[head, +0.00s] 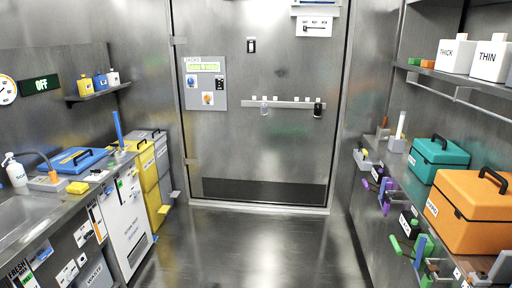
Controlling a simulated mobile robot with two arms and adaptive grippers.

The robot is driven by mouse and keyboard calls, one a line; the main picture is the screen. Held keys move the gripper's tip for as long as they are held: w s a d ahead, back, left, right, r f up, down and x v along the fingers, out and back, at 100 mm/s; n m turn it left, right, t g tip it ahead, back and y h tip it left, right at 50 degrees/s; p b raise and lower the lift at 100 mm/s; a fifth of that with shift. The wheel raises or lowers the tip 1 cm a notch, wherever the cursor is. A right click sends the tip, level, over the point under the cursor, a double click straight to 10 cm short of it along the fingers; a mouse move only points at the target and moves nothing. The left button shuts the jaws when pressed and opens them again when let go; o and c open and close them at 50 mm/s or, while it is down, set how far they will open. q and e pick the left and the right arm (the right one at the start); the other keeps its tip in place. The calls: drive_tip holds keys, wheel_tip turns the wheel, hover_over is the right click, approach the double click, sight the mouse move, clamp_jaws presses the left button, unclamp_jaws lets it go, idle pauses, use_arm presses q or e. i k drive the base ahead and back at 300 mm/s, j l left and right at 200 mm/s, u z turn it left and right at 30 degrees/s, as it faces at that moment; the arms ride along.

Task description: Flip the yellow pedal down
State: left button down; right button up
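A yellow pedal (164,210) sticks out low from the front of the yellow bin (148,172), near the floor on the left side. It is small here, and I cannot tell its exact tilt. The bin's lid looks closed, with a dark handle on top. Neither of my grippers shows in the head view.
A grey bin (161,152) with a pale pedal (175,194) stands just behind the yellow one. A white-fronted cabinet (125,215) stands on its near side. The floor (250,245) in the middle is clear up to the closed metal door (270,150). A loaded shelf lines the right wall.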

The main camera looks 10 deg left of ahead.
sight(164, 209)
drive_tip(key=i+u, duration=0.15)
drive_tip(key=i, duration=0.45)
drive_tip(key=i+u, duration=0.1)
drive_tip(key=i, duration=0.5)
drive_tip(key=i+l+u, duration=0.15)
drive_tip(key=i, duration=0.45)
drive_tip(key=i+l+u, duration=0.1)
drive_tip(key=i, duration=0.5)
drive_tip(key=i+u, duration=0.2)
drive_tip(key=i, duration=0.25)
drive_tip(key=i+u, duration=0.15)
drive_tip(key=i, duration=0.3)
drive_tip(key=i+l+u, duration=0.2)
drive_tip(key=i, duration=0.3)
drive_tip(key=i+l+u, duration=0.15)
drive_tip(key=i, duration=0.3)
drive_tip(key=i+l+u, duration=0.2)
drive_tip(key=i, duration=0.2)
drive_tip(key=i+l+u, duration=0.4)
drive_tip(key=i, duration=0.25)
